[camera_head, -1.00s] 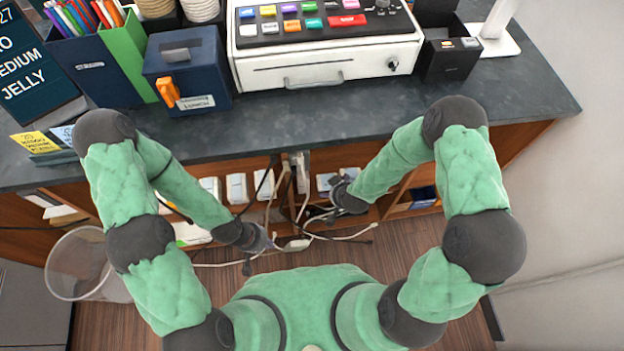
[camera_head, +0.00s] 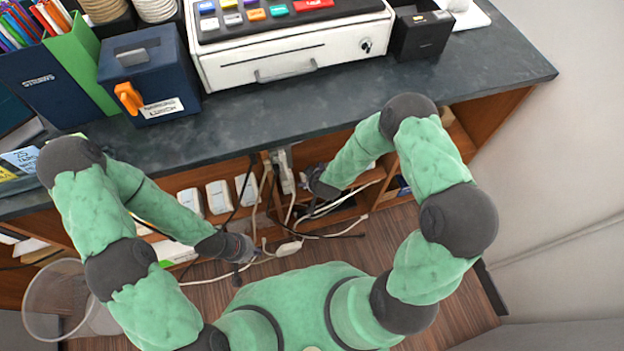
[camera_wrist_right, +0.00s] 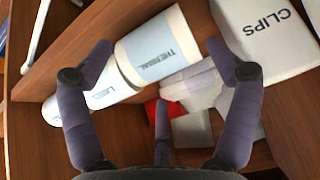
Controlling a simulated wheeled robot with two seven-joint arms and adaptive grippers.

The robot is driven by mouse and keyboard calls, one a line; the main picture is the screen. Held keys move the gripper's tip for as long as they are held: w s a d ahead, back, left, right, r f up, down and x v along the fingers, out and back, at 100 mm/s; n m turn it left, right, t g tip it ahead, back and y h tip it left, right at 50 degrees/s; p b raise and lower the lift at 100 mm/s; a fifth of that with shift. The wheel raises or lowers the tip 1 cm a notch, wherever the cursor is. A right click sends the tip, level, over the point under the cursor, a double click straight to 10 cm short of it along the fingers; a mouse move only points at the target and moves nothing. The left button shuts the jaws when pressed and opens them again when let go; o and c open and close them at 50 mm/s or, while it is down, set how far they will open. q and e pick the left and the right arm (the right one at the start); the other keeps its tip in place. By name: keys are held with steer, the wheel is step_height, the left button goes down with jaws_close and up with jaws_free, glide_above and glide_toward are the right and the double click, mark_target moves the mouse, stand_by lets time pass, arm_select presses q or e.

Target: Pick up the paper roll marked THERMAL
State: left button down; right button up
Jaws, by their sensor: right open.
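The white paper roll marked THERMAL (camera_wrist_right: 155,48) lies tilted in a wooden shelf compartment in the right wrist view, its grey-blue label facing the camera. My right gripper (camera_wrist_right: 160,50) is open, with a finger on each side of the roll in the picture; I cannot tell whether they touch it. In the head view my right gripper (camera_head: 312,190) is at the shelf under the counter, and the roll cannot be made out. My left gripper (camera_head: 240,268) hangs over the floor in front of the shelf, its fingers too small to judge.
A second labelled white roll (camera_wrist_right: 108,92) lies beside the THERMAL one. A white CLIPS box (camera_wrist_right: 262,38), a pale packet (camera_wrist_right: 190,85) and a red item (camera_wrist_right: 165,108) are close by. Loose cables (camera_head: 325,207) hang at the shelf. A clear bin (camera_head: 55,300) stands left.

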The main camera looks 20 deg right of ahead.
steer(key=b+x, duration=0.1)
steer(key=x, duration=0.3)
steer(key=shift+r+b, duration=0.15)
steer(key=shift+b, duration=0.2)
steer(key=shift+r, duration=0.1)
steer(key=c, duration=1.1)
steer(key=shift+r, duration=0.15)
